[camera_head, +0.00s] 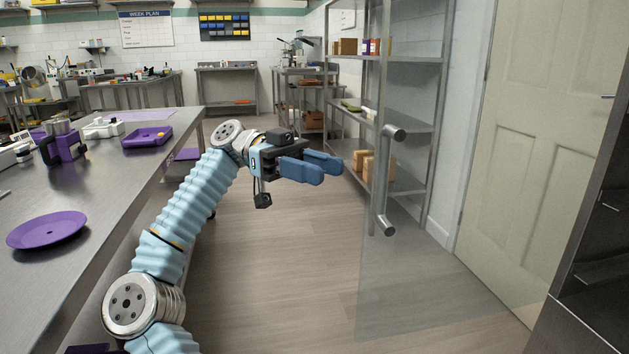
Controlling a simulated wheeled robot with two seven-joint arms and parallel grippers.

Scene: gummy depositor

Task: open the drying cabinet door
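The drying cabinet (592,262) is at the right edge, dark, with metal rack rails inside. Its clear glass door (440,290) stands swung out from the cabinet, and the shelves and floor show through it. A metal bar handle (381,200) is mounted upright near the door's free edge. My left gripper (329,170) is in the middle of the view, to the left of the handle and apart from it. Its two blue fingers are spread with nothing between them. My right gripper is not in view.
A steel table (100,205) on the left holds a purple plate (47,230), a purple tray (147,138) and small equipment. A metal shelf rack (410,128) with boxes and a closed cream door (540,150) are behind the glass. The floor between table and glass is clear.

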